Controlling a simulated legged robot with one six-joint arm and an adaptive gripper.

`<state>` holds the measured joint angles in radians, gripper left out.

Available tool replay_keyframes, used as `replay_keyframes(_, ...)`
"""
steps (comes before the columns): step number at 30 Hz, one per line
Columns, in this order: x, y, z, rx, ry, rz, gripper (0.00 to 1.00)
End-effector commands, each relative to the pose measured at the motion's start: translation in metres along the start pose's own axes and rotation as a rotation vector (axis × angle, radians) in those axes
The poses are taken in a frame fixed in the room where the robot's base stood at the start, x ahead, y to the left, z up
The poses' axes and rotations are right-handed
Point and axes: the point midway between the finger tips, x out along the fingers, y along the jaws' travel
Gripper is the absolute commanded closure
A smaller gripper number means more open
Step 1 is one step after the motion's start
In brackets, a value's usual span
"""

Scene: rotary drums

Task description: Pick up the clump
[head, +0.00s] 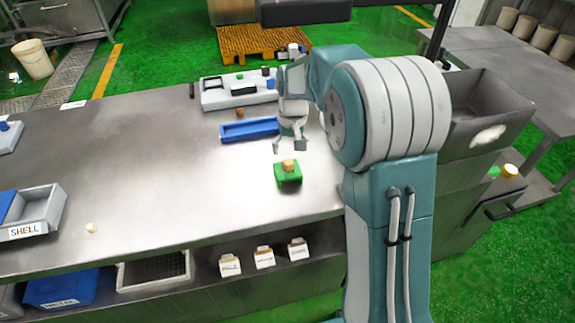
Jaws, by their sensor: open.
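A small orange-brown lump (288,165) sits on a green block (288,178) on the steel table. Another small brown lump (240,113) lies behind the blue tray, and a small cream piece (91,228) lies alone at the left front of the table. I cannot tell for sure which of these is the clump. My gripper (289,149) points down with its fingers apart, just behind the lump on the green block. It looks empty. Contact with the table or the lump cannot be made out.
A blue tray (249,130) lies left of my gripper. A grey tray (214,99) with small items stands behind it. A grey bin marked SHELL (53,211) is at the left edge. The table's middle left (140,160) is clear. A metal hopper (490,105) stands right of my arm.

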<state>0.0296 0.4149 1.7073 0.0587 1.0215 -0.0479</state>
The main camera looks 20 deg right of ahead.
Motion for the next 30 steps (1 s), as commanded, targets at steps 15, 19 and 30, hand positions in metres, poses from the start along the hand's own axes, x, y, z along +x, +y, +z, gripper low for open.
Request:
replay_keyframes(15, 0.057, -0.002, 0.000, 0.000, 0.000, 0.000, 0.15)
replay_keyframes(19, 0.057, -0.002, 0.000, 0.000, 0.001, 0.000, 0.15)
replay_keyframes(30, 0.057, -0.002, 0.000, 0.000, 0.001, 0.000, 0.75)
